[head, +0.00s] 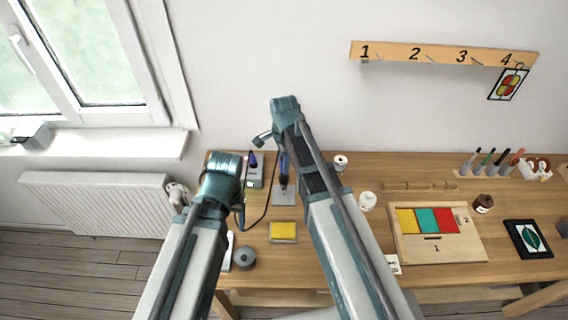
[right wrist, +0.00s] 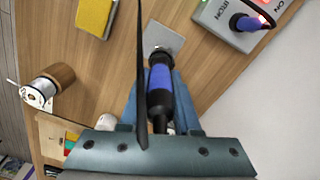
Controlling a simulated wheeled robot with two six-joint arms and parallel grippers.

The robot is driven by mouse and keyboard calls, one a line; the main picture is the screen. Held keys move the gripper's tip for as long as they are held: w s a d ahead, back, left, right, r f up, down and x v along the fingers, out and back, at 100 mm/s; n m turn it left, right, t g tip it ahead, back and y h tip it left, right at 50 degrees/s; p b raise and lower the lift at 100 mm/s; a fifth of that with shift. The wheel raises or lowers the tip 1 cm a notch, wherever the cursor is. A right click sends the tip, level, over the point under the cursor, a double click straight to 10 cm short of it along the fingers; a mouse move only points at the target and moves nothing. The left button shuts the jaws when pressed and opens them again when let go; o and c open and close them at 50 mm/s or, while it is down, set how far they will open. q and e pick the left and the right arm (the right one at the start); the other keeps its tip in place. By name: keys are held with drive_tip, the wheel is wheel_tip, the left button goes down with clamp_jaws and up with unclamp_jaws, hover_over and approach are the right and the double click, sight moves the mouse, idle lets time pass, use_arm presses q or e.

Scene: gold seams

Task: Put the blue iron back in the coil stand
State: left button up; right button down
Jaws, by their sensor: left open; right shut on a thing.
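The blue iron (right wrist: 161,82) has a blue grip and black ends. My right gripper (right wrist: 158,98) is shut on it in the right wrist view, fingers on both sides of the grip. The iron's far end meets a dark ring above a grey plate, the coil stand (right wrist: 172,36); I cannot tell whether it is inside the coil or just over it. In the head view the iron (head: 284,162) stands roughly upright above the stand's plate (head: 284,199). My left gripper (head: 240,208) is open, left of the stand; its fingers are mostly hidden by its wrist.
A grey iron station (head: 254,182) with a blue part stands left of the coil stand. A yellow sponge (head: 283,231) lies in front. A black cable loops between station and iron. A grey roll (head: 245,258) is near the front edge. A board with coloured tiles (head: 440,246) lies right.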

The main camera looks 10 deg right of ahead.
drive_tip(key=shift+f, duration=0.2)
drive_tip(key=shift+c, duration=0.3)
unclamp_jaws()
drive_tip(key=shift+r, duration=0.15)
wheel_tip(320, 180, up, 7)
drive_tip(key=p, duration=0.7)
idle(1.0)
